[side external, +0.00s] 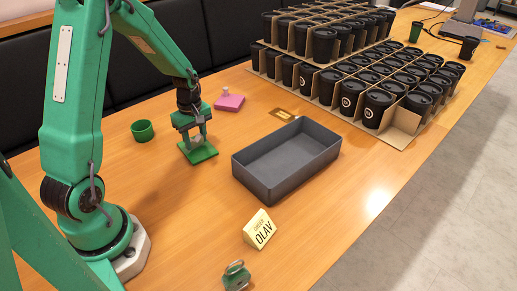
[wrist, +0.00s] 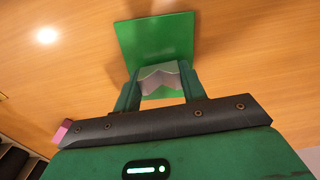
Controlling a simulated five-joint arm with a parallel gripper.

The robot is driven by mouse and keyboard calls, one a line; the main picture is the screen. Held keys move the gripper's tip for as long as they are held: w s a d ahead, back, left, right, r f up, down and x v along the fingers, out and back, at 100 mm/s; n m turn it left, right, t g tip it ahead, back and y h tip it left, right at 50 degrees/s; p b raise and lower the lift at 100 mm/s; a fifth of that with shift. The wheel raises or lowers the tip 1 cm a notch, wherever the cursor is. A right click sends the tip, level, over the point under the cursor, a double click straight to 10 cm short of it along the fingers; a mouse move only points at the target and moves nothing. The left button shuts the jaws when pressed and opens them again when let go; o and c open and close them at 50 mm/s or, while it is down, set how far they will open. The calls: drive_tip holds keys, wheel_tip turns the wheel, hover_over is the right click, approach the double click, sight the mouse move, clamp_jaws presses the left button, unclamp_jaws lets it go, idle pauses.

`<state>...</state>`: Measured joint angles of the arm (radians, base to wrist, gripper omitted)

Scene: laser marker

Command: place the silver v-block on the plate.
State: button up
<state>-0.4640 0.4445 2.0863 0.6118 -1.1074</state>
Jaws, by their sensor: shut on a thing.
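The silver v-block (wrist: 160,79) is between the two green fingers of my gripper (wrist: 160,85), its V notch showing in the wrist view. My gripper (side external: 194,138) is shut on it. The flat green square plate (wrist: 156,38) lies on the wooden table just beyond and below the block in the wrist view. In the side view the plate (side external: 203,155) shows directly under my gripper. The fingers largely hide the block there, and I cannot tell whether it touches the plate.
A dark grey open tray (side external: 312,169) stands to the right of the plate. A green cup (side external: 142,131) is at left, a pink block (side external: 229,102) behind. Cardboard carriers of black cups (side external: 375,108) fill the back right.

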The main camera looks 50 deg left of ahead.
sight(196, 141)
drive_tip(key=shift+f, duration=0.2)
drive_tip(key=o, duration=1)
drive_tip(key=shift+c, duration=0.2)
drive_tip(key=shift+r, duration=0.1)
wheel_tip(196, 141, up, 12)
drive_tip(key=shift+r, duration=0.15)
idle(0.5)
